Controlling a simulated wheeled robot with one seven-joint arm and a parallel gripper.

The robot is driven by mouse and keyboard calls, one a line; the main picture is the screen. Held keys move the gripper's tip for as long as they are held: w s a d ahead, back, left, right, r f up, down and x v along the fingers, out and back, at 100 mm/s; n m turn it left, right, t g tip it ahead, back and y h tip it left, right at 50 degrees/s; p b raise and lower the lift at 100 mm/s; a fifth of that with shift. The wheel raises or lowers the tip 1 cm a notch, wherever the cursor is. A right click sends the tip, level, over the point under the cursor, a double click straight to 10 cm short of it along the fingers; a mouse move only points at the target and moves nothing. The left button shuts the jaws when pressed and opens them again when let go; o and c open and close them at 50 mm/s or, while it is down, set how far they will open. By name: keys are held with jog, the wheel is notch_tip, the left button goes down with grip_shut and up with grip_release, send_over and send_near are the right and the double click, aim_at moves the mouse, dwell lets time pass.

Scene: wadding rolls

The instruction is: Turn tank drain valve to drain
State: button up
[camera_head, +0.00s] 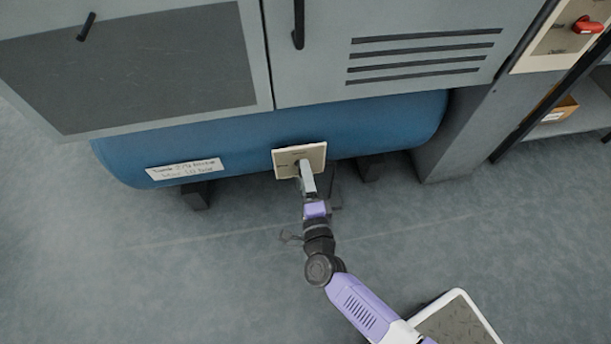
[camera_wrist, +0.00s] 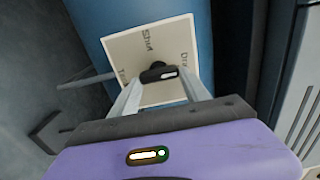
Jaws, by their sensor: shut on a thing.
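The drain valve's cream plate (camera_head: 315,153) is on the front of the blue tank (camera_head: 390,128), low under the cabinet. In the wrist view the plate (camera_wrist: 122,48) carries the word "Shut" at the top, a partly visible word starting "Dra" at the right and a partly hidden word at the left. The black valve handle (camera_wrist: 158,74) lies between my fingertips and points roughly rightward, toward the "Dra" side. My gripper (camera_head: 306,172) reaches the plate, and its jaws (camera_wrist: 160,85) are shut on the handle. The head view mostly hides the handle behind the gripper.
A grey cabinet (camera_head: 420,25) with vents and dark handles overhangs the tank. A white label (camera_head: 186,169) is on the tank's left. Dark feet (camera_head: 196,195) support it. A panel with a red handle (camera_head: 587,25) and a shelf (camera_head: 575,118) are at right. The floor (camera_head: 130,270) at left is clear.

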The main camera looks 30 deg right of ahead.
dwell(0.3)
jog(key=o, duration=1.4)
jog(key=shift+s, duration=0.15)
jog(key=p+v, duration=0.2)
jog(key=v, duration=0.5)
jog(key=shift+s+a, duration=0.1)
jog(key=shift+s, duration=0.15)
